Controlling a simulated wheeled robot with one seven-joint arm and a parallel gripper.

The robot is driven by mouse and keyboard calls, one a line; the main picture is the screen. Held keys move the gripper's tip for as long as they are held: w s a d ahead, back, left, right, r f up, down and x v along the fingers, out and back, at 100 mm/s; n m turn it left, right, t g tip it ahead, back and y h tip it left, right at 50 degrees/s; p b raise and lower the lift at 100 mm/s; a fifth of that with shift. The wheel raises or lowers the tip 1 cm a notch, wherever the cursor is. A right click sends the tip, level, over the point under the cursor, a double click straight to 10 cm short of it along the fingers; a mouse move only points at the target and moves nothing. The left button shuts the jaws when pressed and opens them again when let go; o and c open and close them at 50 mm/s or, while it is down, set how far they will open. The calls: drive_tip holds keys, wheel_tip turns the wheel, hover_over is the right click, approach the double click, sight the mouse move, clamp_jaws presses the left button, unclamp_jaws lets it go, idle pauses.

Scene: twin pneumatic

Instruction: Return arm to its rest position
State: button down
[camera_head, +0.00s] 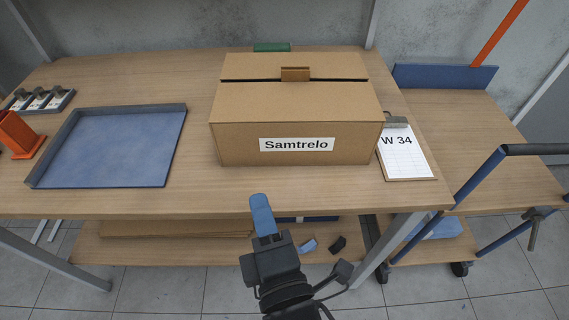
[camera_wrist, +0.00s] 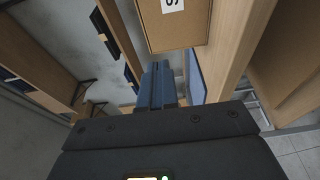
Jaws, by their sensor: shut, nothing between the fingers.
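My gripper (camera_head: 262,208) is in front of the table's front edge in the head view, with its blue fingers pointing up toward the cardboard box. The fingers are together with nothing between them. In the wrist view my gripper's blue fingers (camera_wrist: 158,80) also show closed, with the box (camera_wrist: 180,28) beyond and above them. The closed cardboard box (camera_head: 295,115), labelled "Samtrelo", stands on the wooden table (camera_head: 200,203). My gripper is apart from the box.
A blue tray (camera_head: 108,150) lies empty on the table's left. An orange holder (camera_head: 18,135) stands at far left. A clipboard (camera_head: 405,155) marked "W 34" lies right of the box. A cart (camera_head: 470,115) with blue rails stands at right. A lower shelf (camera_head: 170,250) runs beneath the table.

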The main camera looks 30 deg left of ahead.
drive_tip(key=s+d+f+m+t+h, duration=0.15)
drive_tip(key=d+m, duration=0.25)
drive_tip(key=d, duration=0.4)
drive_tip(key=s+d+f+m+h, duration=0.25)
drive_tip(key=d+m, duration=0.25)
drive_tip(key=d, duration=0.3)
drive_tip(key=s+d+f+m+t+h, duration=0.1)
drive_tip(key=s+d+m+h, duration=0.25)
drive_tip(key=d, duration=0.45)
drive_tip(key=s+d+r+m+h, duration=0.2)
drive_tip(key=s+d+r+m, duration=0.1)
drive_tip(key=s+d+m, duration=0.3)
drive_tip(key=s+d+r+m+h, duration=0.3)
drive_tip(key=s+d+m, duration=0.4)
drive_tip(key=m, duration=0.2)
drive_tip(key=shift+s+d+r+h, duration=0.15)
drive_tip(key=shift+s+r+h, duration=0.1)
drive_tip(key=shift+h, duration=0.1)
